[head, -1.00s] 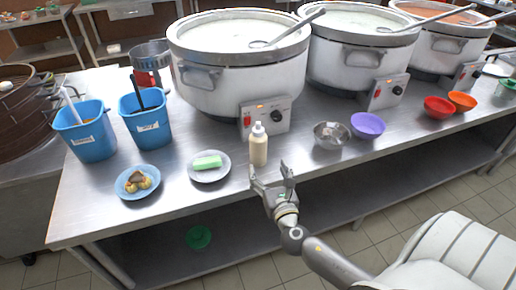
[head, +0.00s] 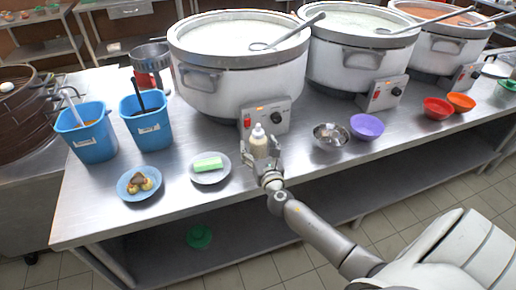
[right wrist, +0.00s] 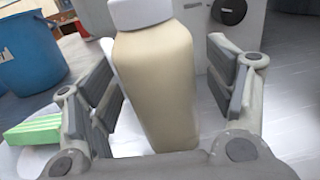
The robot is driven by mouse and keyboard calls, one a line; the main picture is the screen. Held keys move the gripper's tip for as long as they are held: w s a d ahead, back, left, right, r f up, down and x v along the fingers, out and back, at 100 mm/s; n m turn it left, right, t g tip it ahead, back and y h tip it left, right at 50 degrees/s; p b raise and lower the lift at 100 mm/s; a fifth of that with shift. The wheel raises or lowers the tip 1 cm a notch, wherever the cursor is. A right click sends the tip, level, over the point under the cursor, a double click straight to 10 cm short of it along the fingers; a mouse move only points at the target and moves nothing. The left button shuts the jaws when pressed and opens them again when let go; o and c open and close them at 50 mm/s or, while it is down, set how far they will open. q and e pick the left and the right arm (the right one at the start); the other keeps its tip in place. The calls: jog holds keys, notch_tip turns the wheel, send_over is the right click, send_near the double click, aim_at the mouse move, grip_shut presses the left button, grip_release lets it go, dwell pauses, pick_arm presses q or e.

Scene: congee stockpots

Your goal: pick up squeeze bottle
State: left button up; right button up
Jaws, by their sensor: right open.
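The squeeze bottle (head: 259,143) stands upright on the steel counter in front of the large left stockpot. It has a cream-coloured body and a white cap. My right gripper (head: 261,157) is open around the bottle, one finger on each side. In the right wrist view the bottle (right wrist: 158,85) fills the middle between the open fingers of the gripper (right wrist: 160,100), with a visible gap on both sides. The bottle's lower part is hidden by the gripper in the head view. My left gripper is not in view.
A plate with a green block (head: 208,164) lies just left of the gripper. A metal bowl (head: 331,137) and a purple bowl (head: 367,126) are to the right. The stockpot (head: 238,75) stands close behind the bottle. The counter's front edge is near.

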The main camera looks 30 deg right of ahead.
jog(key=shift+w, duration=0.1)
jog(key=c, duration=0.8)
jog(key=shift+r, duration=0.1)
